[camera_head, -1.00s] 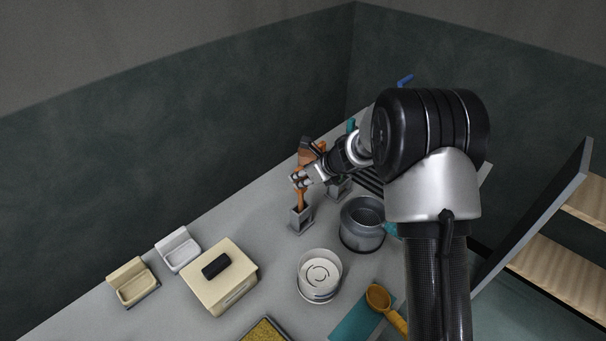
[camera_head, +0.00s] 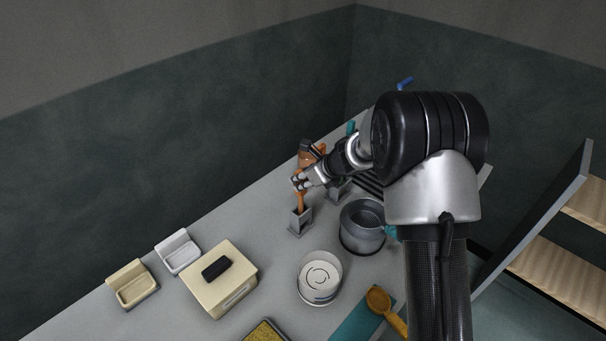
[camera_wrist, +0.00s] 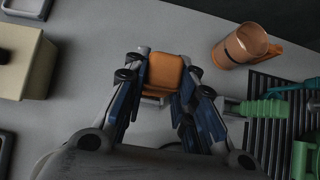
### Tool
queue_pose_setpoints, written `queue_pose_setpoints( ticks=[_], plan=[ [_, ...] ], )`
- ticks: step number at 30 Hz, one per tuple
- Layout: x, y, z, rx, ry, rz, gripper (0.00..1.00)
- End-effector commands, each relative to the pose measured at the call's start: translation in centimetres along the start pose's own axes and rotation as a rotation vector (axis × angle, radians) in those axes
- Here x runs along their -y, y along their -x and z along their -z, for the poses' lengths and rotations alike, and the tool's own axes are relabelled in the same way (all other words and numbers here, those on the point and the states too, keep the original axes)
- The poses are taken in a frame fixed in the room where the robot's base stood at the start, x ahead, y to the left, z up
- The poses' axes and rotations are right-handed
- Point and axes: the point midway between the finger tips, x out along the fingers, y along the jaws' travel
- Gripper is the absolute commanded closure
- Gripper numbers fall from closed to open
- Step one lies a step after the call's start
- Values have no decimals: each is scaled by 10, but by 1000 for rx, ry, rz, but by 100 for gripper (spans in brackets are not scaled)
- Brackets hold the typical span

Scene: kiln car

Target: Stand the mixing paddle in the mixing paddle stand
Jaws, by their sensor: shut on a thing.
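The mixing paddle (camera_head: 301,201) is orange and upright in the head view. My gripper (camera_head: 300,183) is shut on its upper part. Its lower end reaches into the top of a small grey stand (camera_head: 300,223), which looks like the mixing paddle stand. How deep it sits, and whether it touches the bottom, I cannot tell.
A copper mug (camera_wrist: 240,46) stands behind my gripper. A grey pot (camera_head: 362,225) and a round white dish (camera_head: 319,277) are to the right. A cream box (camera_head: 219,279) with a black handle is at front left. A second grey holder (camera_head: 341,190) is close behind.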

Motion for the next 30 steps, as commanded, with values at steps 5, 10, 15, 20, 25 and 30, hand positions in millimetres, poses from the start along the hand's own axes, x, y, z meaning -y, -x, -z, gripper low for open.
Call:
queue_pose_setpoints(
  ticks=[5, 10, 15, 20, 25, 30],
  plan=[
    [0, -19, 16, 1, 0, 0, 72],
    [0, -19, 16, 0, 0, 0, 60],
    [0, -19, 17, 0, 0, 0, 52],
    [0, -19, 17, 0, 0, 0, 52],
    [0, -19, 17, 0, 0, 0, 52],
    [0, -19, 17, 0, 0, 0, 52]
  ],
)
